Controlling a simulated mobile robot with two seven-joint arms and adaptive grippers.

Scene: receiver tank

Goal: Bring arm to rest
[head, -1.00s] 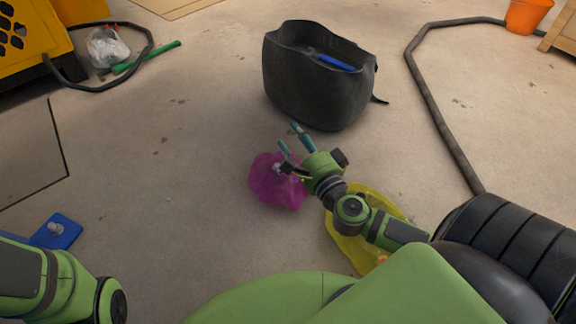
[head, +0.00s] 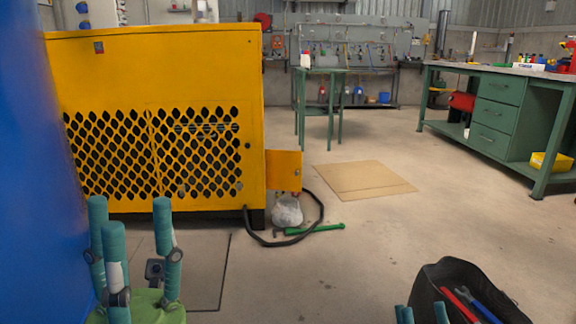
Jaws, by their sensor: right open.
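My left gripper (head: 130,208) stands at the lower left of the head view, its teal fingers pointing up and spread apart with nothing between them. It appears in front of the yellow machine and beside a blue surface at the left edge. My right gripper (head: 421,314) shows only its teal fingertips at the bottom edge. The rest of both arms is out of view or mostly hidden.
The black bag holds red and blue-handled tools. Cardboard (head: 362,180) lies on open floor. A green workbench (head: 500,112) stands right.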

